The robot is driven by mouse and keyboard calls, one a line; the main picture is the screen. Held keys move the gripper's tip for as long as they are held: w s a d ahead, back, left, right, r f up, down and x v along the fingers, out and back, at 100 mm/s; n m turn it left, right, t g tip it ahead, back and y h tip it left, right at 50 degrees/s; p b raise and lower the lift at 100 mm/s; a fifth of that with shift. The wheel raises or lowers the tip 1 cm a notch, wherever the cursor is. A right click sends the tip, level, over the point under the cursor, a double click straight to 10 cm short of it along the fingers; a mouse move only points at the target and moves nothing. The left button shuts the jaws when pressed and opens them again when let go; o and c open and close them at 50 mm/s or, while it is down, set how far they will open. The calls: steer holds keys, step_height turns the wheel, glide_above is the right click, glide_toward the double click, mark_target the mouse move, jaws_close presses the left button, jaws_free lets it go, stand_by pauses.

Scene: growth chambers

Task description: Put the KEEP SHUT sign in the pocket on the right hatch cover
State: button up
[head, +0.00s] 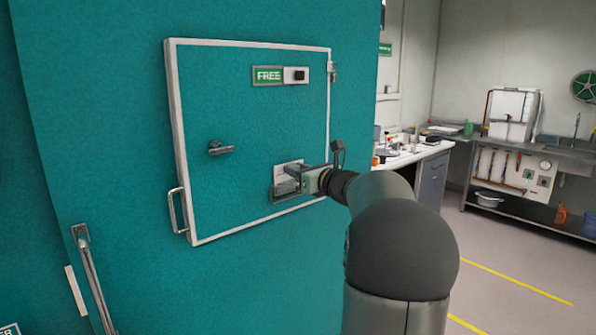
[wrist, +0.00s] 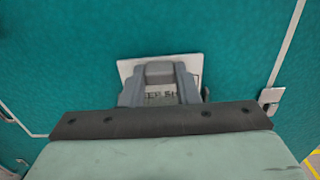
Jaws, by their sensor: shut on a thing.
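The KEEP SHUT sign (head: 284,168) is a small white plate at the lower right of the teal hatch cover (head: 230,110). My gripper (head: 295,172) is shut on it. In the wrist view the sign (wrist: 128,68) shows behind the fingers, with part of its dark lettering visible between them. The grey pocket (head: 281,196) is on the cover just below the sign and partly hidden by my gripper. The sign's lower part overlaps the pocket in the head view; whether it is inside or in front, I cannot tell.
The cover has a green FREE sign (head: 269,75) with a dark knob beside it, a latch handle (head: 220,148) and a grab handle (head: 178,210) at its left edge. A bench (head: 430,155) and sink stand in the right background.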

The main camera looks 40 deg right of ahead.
steer(key=shift+f+b, duration=0.35)
steer(key=shift+b, duration=0.05)
stand_by(0.5)
steer(key=o, duration=1.1)
steer(key=shift+c, duration=0.2)
steer(key=s+b, duration=0.1)
steer(key=s, duration=0.6)
steer(key=shift+s+d, duration=0.2)
steer(key=shift+s, duration=0.05)
